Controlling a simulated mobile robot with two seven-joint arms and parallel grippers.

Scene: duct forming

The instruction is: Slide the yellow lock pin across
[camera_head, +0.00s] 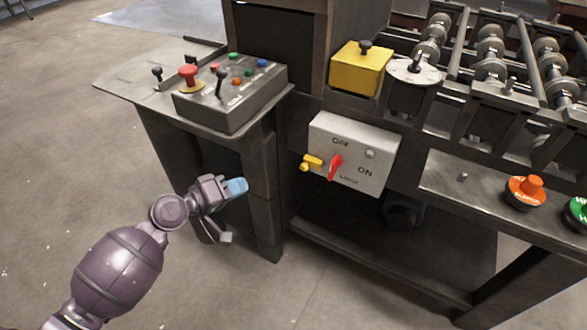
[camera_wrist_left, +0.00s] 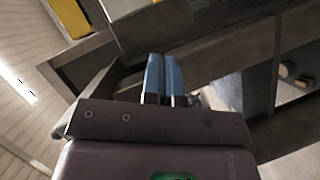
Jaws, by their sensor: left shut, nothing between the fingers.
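The yellow lock pin (camera_head: 311,162) sticks out from the left side of a grey switch box (camera_head: 381,155) marked OFF, ON and LOCK. A red rotary handle (camera_head: 334,167) sits on the box face, close to the pin's right end. My left gripper (camera_head: 238,186) is shut and empty, with blue fingertips, to the left of the pin and a little lower in the picture, apart from it. In the left wrist view the blue fingers (camera_wrist_left: 164,78) lie side by side against the dark machine frame. The lock pin cannot be made out there. My right gripper is not in view.
A control panel (camera_head: 230,95) with a red mushroom button (camera_head: 189,74) and levers stands above my left gripper. A yellow block (camera_head: 360,68) and rollers (camera_head: 490,50) are on the machine top. Orange (camera_head: 526,191) and green (camera_head: 578,212) buttons are at right. Open floor lies left.

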